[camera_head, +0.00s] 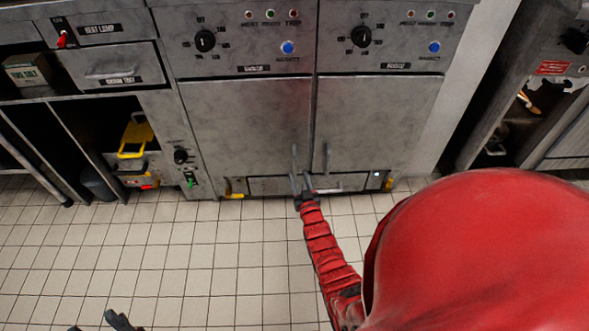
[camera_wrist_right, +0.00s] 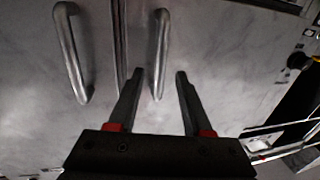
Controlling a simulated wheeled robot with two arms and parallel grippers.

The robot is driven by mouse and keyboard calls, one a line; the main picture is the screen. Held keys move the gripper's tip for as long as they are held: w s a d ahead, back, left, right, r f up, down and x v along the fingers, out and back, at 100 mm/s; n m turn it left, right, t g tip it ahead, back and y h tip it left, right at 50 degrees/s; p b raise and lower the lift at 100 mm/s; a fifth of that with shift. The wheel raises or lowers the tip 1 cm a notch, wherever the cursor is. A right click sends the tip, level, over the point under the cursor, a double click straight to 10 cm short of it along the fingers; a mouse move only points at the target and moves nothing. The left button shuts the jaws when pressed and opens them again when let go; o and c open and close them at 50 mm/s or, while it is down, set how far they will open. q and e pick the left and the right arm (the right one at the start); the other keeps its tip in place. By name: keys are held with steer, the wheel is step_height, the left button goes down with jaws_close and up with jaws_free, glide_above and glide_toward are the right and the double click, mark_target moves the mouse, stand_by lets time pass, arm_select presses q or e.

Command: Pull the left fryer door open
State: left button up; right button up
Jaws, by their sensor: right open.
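The left fryer door (camera_head: 245,120) is a grey metal panel and looks closed. Its upright bar handle (camera_head: 294,158) is near its right edge. My right gripper (camera_head: 304,184) is open at the lower part of this handle. In the right wrist view, the handle (camera_wrist_right: 162,50) shows in the gap between the fingertips of my right gripper (camera_wrist_right: 158,74), which are not closed on it. I cannot tell how deep it sits between them. My left gripper (camera_head: 98,322) shows only as dark tips at the bottom edge, far from the door.
The right fryer door (camera_head: 380,120) is closed; its handle (camera_head: 327,158) is close beside the left one and also shows in the wrist view (camera_wrist_right: 71,52). A control panel (camera_head: 240,40) is above. Yellow-handled parts (camera_head: 135,138) sit in the left opening. The tiled floor (camera_head: 200,260) is clear.

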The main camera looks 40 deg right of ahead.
mark_target(295, 168)
steer(key=b+x, duration=0.2)
steer(key=x, duration=0.4)
steer(key=shift+f, duration=0.1)
jaws_close()
stand_by(1.3)
